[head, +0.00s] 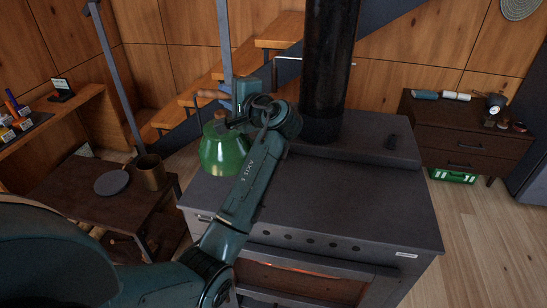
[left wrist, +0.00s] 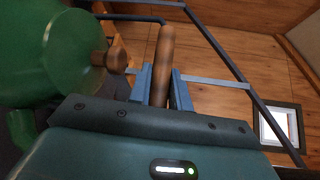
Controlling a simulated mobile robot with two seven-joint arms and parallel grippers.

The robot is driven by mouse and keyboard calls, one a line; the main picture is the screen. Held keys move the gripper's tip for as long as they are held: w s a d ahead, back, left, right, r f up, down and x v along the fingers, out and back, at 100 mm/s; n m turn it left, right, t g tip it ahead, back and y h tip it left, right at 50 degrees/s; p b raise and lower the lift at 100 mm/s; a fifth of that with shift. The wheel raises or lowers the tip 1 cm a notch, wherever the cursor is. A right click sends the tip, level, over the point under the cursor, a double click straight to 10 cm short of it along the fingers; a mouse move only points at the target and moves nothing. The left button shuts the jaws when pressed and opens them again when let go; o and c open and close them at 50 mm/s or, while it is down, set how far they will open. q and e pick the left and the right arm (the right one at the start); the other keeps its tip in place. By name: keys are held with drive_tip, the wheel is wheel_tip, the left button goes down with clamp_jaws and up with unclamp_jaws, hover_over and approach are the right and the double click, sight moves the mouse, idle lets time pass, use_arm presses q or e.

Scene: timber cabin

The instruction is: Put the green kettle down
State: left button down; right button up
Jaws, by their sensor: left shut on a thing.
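The green kettle (head: 222,155) is at the back left corner of the dark stove top (head: 345,195) in the head view. It looks upright; I cannot tell whether its base touches the stove. My left gripper (head: 228,98) is shut on the kettle's wooden handle, which shows between the blue fingers in the left wrist view (left wrist: 165,60). The kettle's green body and wooden knob (left wrist: 116,57) fill the left of that view. My left arm hides part of the stove and the kettle's right side. My right gripper is not in view.
A black flue pipe (head: 328,70) rises behind the stove top. The front and right of the stove top are clear. A low wooden table (head: 75,205) with a grey plate (head: 112,182) and a brown mug (head: 152,172) stands left. A drawer cabinet (head: 465,135) stands back right.

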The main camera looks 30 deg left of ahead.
sight(232, 130)
use_arm(q)
drive_tip(key=shift+f, duration=4.75)
drive_tip(key=c, duration=1.7)
unclamp_jaws()
drive_tip(key=shift+f, duration=0.3)
drive_tip(key=o, duration=0.4)
drive_tip(key=shift+d+r, duration=0.1)
